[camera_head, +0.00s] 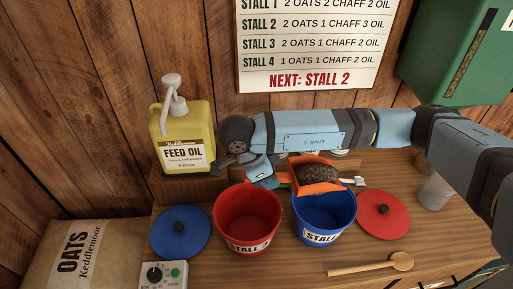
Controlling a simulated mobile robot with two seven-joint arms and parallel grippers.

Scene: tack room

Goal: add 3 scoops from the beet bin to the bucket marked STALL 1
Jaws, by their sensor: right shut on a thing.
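My right gripper (271,181) is shut on an orange scoop (318,189), which holds a heap of dark brown feed (319,173). The scoop is above the back of the blue bucket (326,218) and hides part of its opening. The blue bucket's label starts with STALL, but its number is hard to read. A red bucket (248,224) stands to its left, open, its label reading STALL with an unclear number. I cannot make out a beet bin. My left gripper is not in view.
A blue lid (180,232) and a red lid (383,214) lie either side of the buckets. A wooden spoon (372,265) lies in front. The FEED OIL jug (184,138) stands back left, an OATS sack (85,254) at left. The wall board (318,47) reads NEXT: STALL 2.

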